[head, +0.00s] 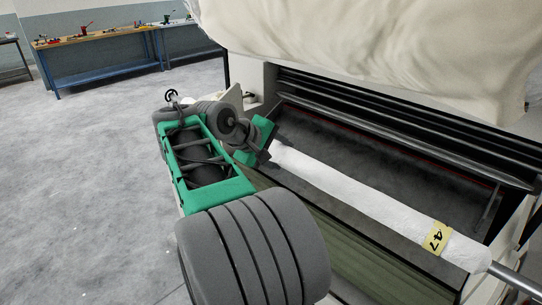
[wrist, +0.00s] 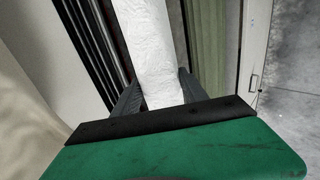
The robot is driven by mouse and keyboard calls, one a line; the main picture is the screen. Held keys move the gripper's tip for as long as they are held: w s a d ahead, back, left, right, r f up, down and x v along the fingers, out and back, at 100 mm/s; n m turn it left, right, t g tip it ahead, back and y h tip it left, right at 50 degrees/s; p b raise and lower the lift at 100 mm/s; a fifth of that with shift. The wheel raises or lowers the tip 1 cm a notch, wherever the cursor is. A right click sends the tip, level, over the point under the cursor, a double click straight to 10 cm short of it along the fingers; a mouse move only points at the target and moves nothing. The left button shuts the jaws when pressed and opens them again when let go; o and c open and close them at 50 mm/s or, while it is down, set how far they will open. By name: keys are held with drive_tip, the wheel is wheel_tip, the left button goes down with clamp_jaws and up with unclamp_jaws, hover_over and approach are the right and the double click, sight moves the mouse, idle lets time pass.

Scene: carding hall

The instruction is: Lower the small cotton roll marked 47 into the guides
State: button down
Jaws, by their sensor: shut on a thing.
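The small cotton roll (head: 350,188) is a long white cylinder with a yellow label (head: 435,237) reading 47 near its right end. A grey metal shaft (head: 515,279) sticks out of that end and leaves the picture. My gripper (head: 275,149) is shut on the left end of the roll. In the wrist view the roll (wrist: 148,45) runs away between the dark fingers of my gripper (wrist: 160,92). The roll lies across the front of the machine's dark trough (head: 370,150); I cannot tell whether it touches anything below. A thin dark upright (head: 490,212) at the right may be a guide; the left guide is not clear.
A large cream cotton mass (head: 380,50) overhangs the machine, above dark rollers (head: 400,115). A green-toned panel (head: 350,250) lies below the roll. Workbenches (head: 100,42) with tools stand far back left. The grey floor (head: 80,160) at left is clear.

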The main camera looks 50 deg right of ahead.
drive_tip(key=s+d+p, duration=0.2)
drive_tip(key=d+p, duration=0.3)
drive_tip(key=d, duration=1)
drive_tip(key=shift+s+d+r, duration=0.2)
drive_tip(key=shift+s+d, duration=0.05)
drive_tip(key=shift+d, duration=0.1)
wheel_tip(320, 180, down, 6)
drive_tip(key=b, duration=0.2)
idle(0.9)
wheel_tip(320, 180, down, 6)
drive_tip(key=b, duration=0.3)
idle(0.8)
drive_tip(key=shift+f, duration=0.1)
drive_tip(key=shift+f+b, duration=1.65)
drive_tip(key=shift+f, duration=1.25)
wheel_tip(320, 180, down, 6)
drive_tip(key=b, duration=0.3)
